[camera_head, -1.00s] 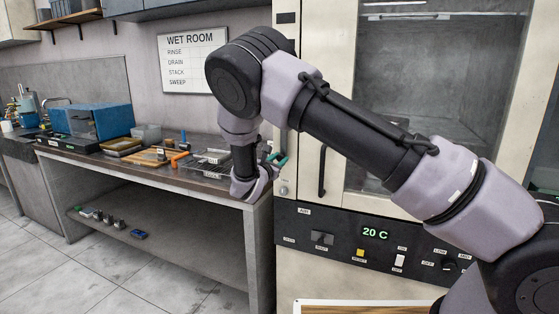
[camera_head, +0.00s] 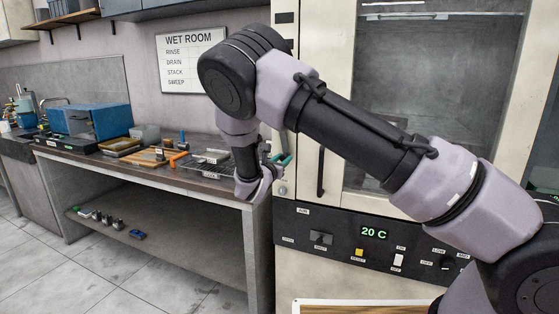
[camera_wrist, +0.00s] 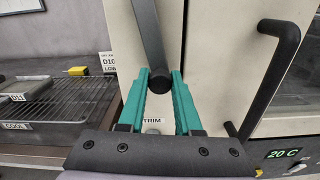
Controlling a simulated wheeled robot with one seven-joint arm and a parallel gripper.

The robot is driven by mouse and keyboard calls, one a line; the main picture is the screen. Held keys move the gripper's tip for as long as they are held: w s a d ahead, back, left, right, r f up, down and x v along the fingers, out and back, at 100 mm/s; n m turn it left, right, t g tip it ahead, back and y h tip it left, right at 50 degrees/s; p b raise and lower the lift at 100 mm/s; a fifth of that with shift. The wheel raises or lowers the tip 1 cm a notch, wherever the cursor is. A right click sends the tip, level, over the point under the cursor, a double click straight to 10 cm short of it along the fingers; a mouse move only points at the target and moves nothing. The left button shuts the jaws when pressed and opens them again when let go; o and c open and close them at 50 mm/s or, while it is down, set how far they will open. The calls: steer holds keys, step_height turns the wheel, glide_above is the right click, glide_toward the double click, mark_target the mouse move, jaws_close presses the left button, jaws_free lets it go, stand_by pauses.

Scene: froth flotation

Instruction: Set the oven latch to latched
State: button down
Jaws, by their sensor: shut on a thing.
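The latch lever (camera_wrist: 150,35) is a dark grey bar with a round black end, on the cream front of the oven (camera_head: 313,60). In the wrist view it hangs down from the top edge, tilted slightly, its lower end between my teal fingers. My gripper (camera_wrist: 160,76) is shut on this lower end; its teal fingertips also show in the head view (camera_head: 283,160), close to the oven's left edge. The lever's upper end is out of the wrist view.
A black door handle (camera_wrist: 268,80) stands out to the right of my fingers. A TRIM label (camera_wrist: 153,121) is below them. The control panel (camera_head: 375,245) reads 20 C. The bench (camera_head: 120,165) with a wire rack and tools is at the left.

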steer(key=d+r+n, duration=0.1)
steer(key=n, duration=0.1)
steer(key=s+d+r+n, duration=0.1)
steer(key=d+n, duration=0.1)
steer(key=n, duration=0.1)
steer(key=s+d+r+n, duration=0.1)
steer(key=d+n, duration=0.1)
steer(key=n, duration=0.1)
steer(key=shift+r, duration=0.2)
steer(key=shift+s+d+r+n, duration=0.1)
steer(key=shift+d+r+n, duration=0.2)
steer(key=shift+r+n, duration=0.8)
steer(key=shift+s+d+r+n, duration=0.1)
steer(key=shift+d+r+n, duration=0.15)
steer(key=shift+r+n, duration=0.8)
steer(key=shift+d+r+n, duration=0.3)
steer(key=shift+r+n, duration=0.2)
steer(key=shift+n, duration=1.15)
steer(key=c, duration=0.6)
jaws_free()
